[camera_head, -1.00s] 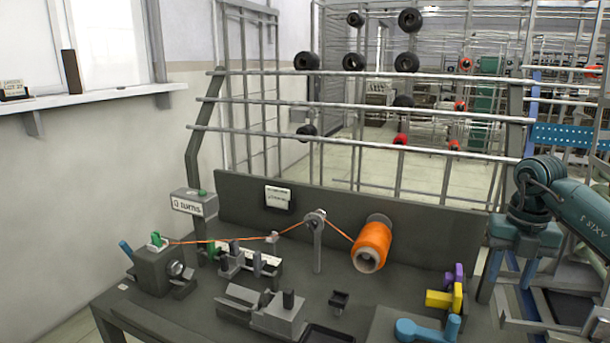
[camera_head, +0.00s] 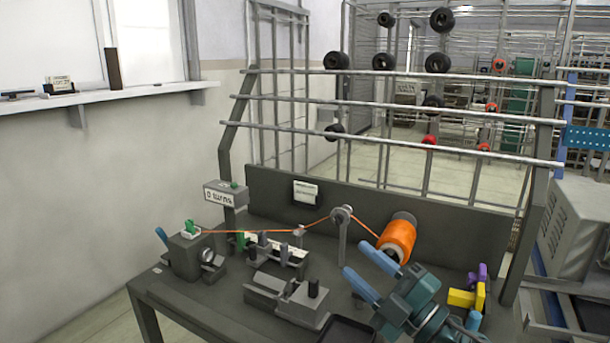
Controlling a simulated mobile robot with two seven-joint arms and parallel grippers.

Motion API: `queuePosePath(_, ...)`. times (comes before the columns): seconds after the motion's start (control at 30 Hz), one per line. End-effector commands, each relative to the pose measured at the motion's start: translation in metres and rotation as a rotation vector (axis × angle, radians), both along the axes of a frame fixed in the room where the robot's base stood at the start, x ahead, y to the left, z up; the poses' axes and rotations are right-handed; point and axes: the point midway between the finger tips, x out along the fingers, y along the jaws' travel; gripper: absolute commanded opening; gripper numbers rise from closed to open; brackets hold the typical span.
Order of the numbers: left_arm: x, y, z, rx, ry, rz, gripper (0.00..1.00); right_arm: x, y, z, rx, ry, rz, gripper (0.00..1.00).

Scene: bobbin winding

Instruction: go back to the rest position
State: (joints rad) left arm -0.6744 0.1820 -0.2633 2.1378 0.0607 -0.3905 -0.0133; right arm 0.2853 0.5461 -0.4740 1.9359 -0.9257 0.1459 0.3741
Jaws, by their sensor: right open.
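My right gripper (camera_head: 356,258) shows at the lower right, its two blue fingers apart with nothing between them. It reaches up over the workbench (camera_head: 205,310), in front of the orange thread spool (camera_head: 397,237); I cannot tell whether it touches anything. My left gripper is not in view. An orange thread (camera_head: 265,231) runs from the spool over a guide post (camera_head: 342,225) to the green bobbin (camera_head: 191,227) on the winder (camera_head: 187,256) at the left.
A grey block fixture (camera_head: 300,302) and a dark tray (camera_head: 345,331) are left of my right gripper. Yellow (camera_head: 462,298) and purple (camera_head: 482,271) pieces stand to its right. A grey cabinet (camera_head: 578,232) is at the right edge. Rails rise behind the bench.

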Motion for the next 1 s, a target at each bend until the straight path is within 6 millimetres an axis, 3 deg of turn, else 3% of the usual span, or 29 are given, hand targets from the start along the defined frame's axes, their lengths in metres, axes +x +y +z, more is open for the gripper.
queuePosePath(0.13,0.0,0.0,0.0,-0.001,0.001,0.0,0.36,-0.005,-0.047,-0.03,0.305,0.258,-0.302,0.41)
queuePosePath(0.23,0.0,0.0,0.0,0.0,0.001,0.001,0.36,-0.02,-0.081,-0.074,0.448,0.493,-0.509,0.41)
queuePosePath(0.4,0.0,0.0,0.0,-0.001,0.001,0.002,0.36,-0.085,-0.118,-0.164,0.569,0.957,-0.807,0.41)
queuePosePath(0.5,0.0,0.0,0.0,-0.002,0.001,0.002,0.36,-0.125,-0.123,-0.199,0.577,1.166,-0.904,0.41)
queuePosePath(0.6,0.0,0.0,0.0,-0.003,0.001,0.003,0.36,-0.159,-0.124,-0.221,0.569,1.328,-0.962,0.41)
queuePosePath(0.8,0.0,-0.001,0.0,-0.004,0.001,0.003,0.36,-0.217,-0.119,-0.246,0.537,1.58,-1.031,0.41)
queuePosePath(1.0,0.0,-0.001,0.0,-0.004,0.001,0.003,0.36,-0.27,-0.112,-0.258,0.49,1.796,-1.064,0.41)
